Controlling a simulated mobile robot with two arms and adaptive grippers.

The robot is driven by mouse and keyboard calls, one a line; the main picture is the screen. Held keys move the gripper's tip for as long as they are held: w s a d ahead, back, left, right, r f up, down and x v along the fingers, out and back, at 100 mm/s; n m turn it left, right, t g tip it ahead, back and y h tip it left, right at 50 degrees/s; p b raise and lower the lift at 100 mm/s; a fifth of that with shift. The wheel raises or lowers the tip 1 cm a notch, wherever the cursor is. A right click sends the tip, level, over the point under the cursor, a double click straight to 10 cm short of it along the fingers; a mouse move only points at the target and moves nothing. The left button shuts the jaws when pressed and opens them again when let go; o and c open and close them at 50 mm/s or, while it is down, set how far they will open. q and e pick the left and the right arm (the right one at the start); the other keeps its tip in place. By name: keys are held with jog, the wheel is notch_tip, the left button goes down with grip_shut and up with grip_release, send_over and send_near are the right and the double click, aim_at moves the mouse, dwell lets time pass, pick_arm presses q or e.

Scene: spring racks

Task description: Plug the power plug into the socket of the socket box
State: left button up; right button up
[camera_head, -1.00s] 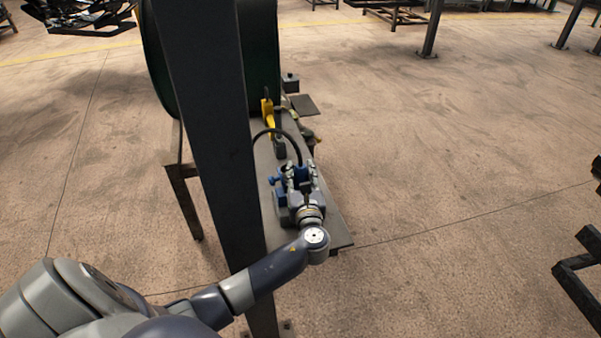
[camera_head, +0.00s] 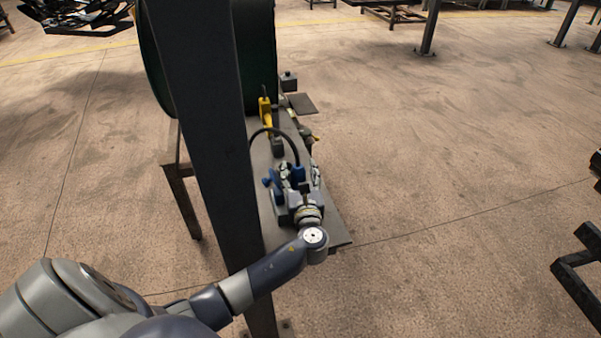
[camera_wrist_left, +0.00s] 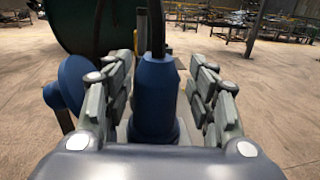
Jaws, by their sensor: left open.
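The blue power plug (camera_wrist_left: 155,95) stands upright between the two fingers of my left gripper (camera_wrist_left: 158,92) in the left wrist view, with a gap on each side. Its black cable rises from its top. In the head view the plug (camera_head: 298,174) shows between the open fingers of the left gripper (camera_head: 301,178). A blue round part (camera_wrist_left: 70,84), which looks like part of the socket box, is left of the plug; it also shows in the head view (camera_head: 269,183). The plug's lower end is hidden, so I cannot tell how deep it sits. My right gripper is out of view.
A dark post (camera_head: 205,130) stands in front of the narrow bench (camera_head: 335,235). A yellow tool (camera_head: 265,113) and a large green drum (camera_head: 258,60) are farther back.

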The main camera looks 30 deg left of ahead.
pick_arm(q)
jog(key=shift+s+d+f, duration=0.15)
jog(key=shift+s+f, duration=0.2)
jog(key=shift+s, duration=0.1)
jog(key=v, duration=1.1)
jog(key=shift+r, duration=0.35)
jog(key=shift+d, duration=0.15)
